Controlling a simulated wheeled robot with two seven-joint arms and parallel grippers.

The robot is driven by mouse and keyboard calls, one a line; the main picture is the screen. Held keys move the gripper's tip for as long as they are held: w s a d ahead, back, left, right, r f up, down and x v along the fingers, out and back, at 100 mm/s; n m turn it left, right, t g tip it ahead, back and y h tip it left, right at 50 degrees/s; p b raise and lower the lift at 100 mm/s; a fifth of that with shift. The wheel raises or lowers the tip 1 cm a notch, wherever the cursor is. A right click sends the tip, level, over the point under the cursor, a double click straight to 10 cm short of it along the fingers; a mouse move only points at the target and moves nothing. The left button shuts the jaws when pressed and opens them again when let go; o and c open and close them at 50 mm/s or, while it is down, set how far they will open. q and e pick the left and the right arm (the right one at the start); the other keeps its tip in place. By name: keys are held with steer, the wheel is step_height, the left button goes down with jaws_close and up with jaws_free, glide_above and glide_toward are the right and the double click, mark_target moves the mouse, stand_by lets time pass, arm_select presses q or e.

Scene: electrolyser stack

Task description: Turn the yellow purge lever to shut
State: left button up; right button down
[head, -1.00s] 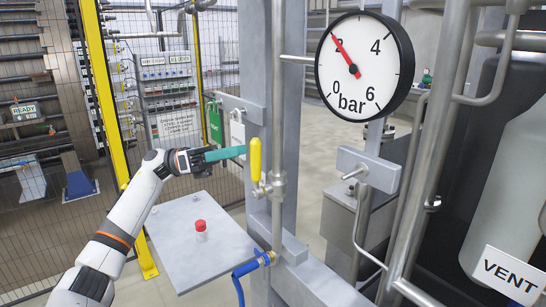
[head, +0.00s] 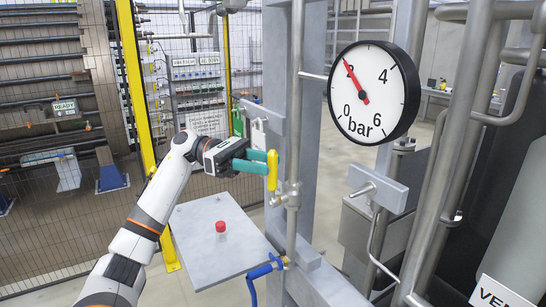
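The yellow purge lever (head: 272,172) points up, roughly in line with the vertical grey pipe (head: 296,120), above the valve body (head: 288,196). My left gripper (head: 264,163) comes from the left, and its two teal fingers show a gap between them. Their tips reach the lever's upper part. The lever hides the fingertips in part, so I cannot tell whether they touch it. My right gripper is out of view. The round pressure gauge (head: 374,92) reads about 2 bar with its red needle.
A grey plate with a red button (head: 221,227) lies below my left arm. A blue hose (head: 262,272) joins the pipe low down. A grey post (head: 275,60) stands behind the pipe. A bracket with a short rod (head: 378,188) juts out at the right.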

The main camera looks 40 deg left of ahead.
arm_select(q)
steer(key=shift+p+x, duration=0.3)
steer(key=shift+x, duration=1)
jaws_close()
